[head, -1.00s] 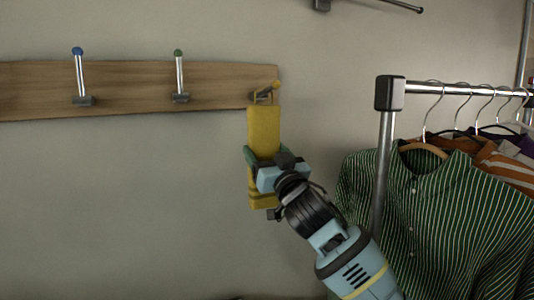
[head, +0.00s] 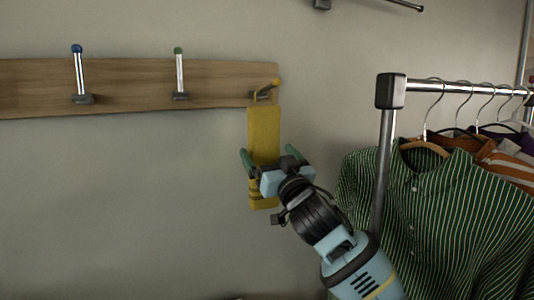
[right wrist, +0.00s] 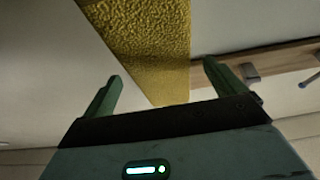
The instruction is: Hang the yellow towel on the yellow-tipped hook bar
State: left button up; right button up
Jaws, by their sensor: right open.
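The yellow towel (head: 263,128) hangs upright just below the yellow-tipped hook bar (head: 264,93), at the right end of the wooden board. Its top appears joined to the hook by a small loop, too small to make out clearly. My right gripper (head: 270,156) is open at the towel's middle, with one green finger on each side and gaps between fingers and cloth. In the right wrist view the towel (right wrist: 150,45) passes between the spread fingers (right wrist: 161,78). The gripper body hides part of the lower towel in the head view. My left gripper is not in view.
The wooden board (head: 130,84) also carries a blue-tipped hook (head: 79,75) and a green-tipped hook (head: 180,76), both bare. A metal clothes rack (head: 391,92) with hanging shirts (head: 430,200) stands close on the right. The wall below the board is clear on the left.

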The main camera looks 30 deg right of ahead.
jog(key=v, duration=0.6)
jog(key=shift+b, duration=0.35)
